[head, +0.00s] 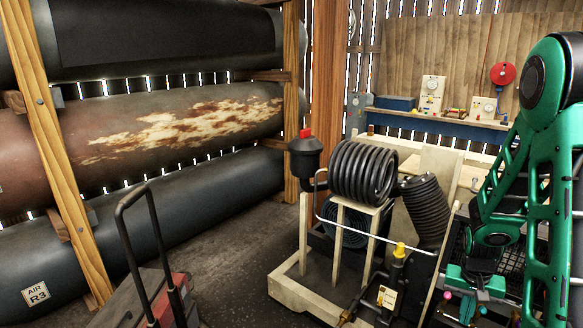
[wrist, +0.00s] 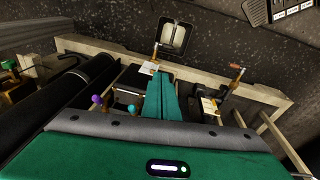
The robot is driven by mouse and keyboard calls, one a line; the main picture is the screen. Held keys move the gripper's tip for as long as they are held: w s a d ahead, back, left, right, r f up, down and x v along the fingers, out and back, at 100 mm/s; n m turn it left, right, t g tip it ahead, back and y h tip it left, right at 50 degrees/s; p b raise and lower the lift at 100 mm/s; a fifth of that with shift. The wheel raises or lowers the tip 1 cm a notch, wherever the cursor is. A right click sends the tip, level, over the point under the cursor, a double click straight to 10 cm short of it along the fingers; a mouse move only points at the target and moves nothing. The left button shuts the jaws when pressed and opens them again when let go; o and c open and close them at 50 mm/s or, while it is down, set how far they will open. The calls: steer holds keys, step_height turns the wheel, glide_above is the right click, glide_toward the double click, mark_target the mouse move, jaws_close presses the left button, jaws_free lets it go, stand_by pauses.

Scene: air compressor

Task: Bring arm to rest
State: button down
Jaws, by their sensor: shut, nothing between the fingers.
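My gripper (wrist: 160,95) shows in the wrist view as two green fingers pressed together, with nothing between them. It hangs over the compressor's wooden frame (wrist: 262,92). A valve with an orange handle and a tag (wrist: 208,106) is to the right of the fingers, apart from them in the picture. In the head view my green arm is folded down at the right, over the dark right part of the compressor; the fingertips are hard to make out there.
The compressor carries a black coil (head: 363,173), a ribbed black hose (head: 426,210) and a yellow-capped valve (head: 399,250). Large tanks (head: 170,230) lie racked at left. A cart handle (head: 152,215) rises in front. A blue bench (head: 440,125) stands behind. Floor between tanks and compressor is clear.

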steer(key=s+a+r+y, duration=0.1)
steer(key=s+a+r, duration=0.4)
steer(key=s+r, duration=0.4)
steer(key=s+a+r+n+y, duration=0.1)
steer(key=s+a+r, duration=0.4)
steer(key=s+r, duration=0.5)
steer(key=shift+s+r, duration=0.15)
steer(key=shift+s, duration=0.8)
steer(key=shift+w+f+g, duration=0.25)
steer(key=shift+w+g, duration=0.05)
steer(key=shift+w, duration=0.3)
